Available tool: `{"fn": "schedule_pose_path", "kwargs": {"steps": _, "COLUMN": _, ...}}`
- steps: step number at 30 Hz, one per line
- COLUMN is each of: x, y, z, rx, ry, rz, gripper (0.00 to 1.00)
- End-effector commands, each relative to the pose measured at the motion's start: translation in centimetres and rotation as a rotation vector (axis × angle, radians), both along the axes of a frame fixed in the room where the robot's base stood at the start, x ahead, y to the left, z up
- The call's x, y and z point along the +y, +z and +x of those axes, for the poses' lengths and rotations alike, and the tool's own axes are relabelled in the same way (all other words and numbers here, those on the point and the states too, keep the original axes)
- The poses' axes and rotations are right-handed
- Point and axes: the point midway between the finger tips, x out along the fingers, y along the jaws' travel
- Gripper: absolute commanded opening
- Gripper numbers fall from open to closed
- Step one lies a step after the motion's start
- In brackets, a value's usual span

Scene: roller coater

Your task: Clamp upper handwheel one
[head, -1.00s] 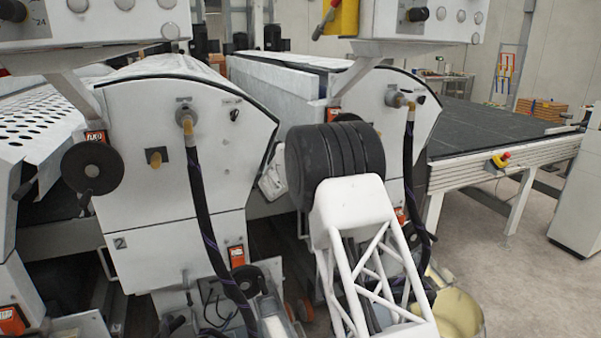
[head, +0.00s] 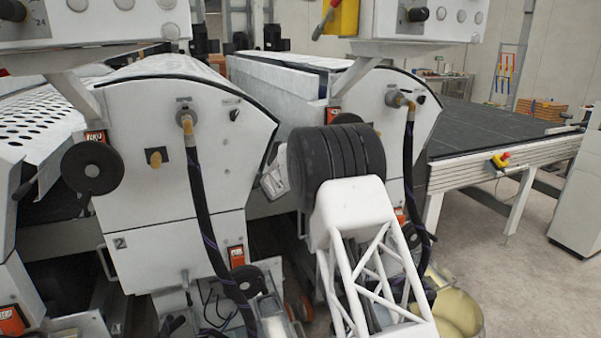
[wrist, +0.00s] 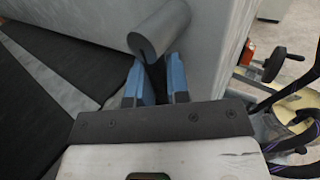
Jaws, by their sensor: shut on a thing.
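In the wrist view my gripper (wrist: 157,63) has its two blue fingers shut on a narrow dark part of upper handwheel one. A thick grey cylinder (wrist: 160,27), seemingly the wheel's handle, lies just beyond the fingertips, next to a pale machine wall. In the head view the top of a black handwheel (head: 347,118) on the right machine shows above my dark arm joint. The rest of that wheel and my fingers are hidden behind my arm there.
Another black handwheel (head: 92,168) with a handle sits on the left. Dark hoses (head: 203,215) hang in front of the machines (head: 170,120). A yellowish bucket (head: 455,305) stands low at right.

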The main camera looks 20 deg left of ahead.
Motion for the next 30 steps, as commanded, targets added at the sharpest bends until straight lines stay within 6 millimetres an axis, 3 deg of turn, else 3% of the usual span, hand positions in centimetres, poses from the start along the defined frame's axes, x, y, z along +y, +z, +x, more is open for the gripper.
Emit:
{"fn": "schedule_pose_path", "kwargs": {"steps": 14, "x": -0.2, "y": 0.1, "z": -0.3, "rx": 0.062, "ry": 0.0, "rz": -0.062, "gripper": 0.0}}
{"fn": "schedule_pose_path", "kwargs": {"steps": 30, "x": -1.2, "y": 0.3, "z": -1.2, "rx": 0.302, "ry": 0.001, "rz": -0.301, "gripper": 0.0}}
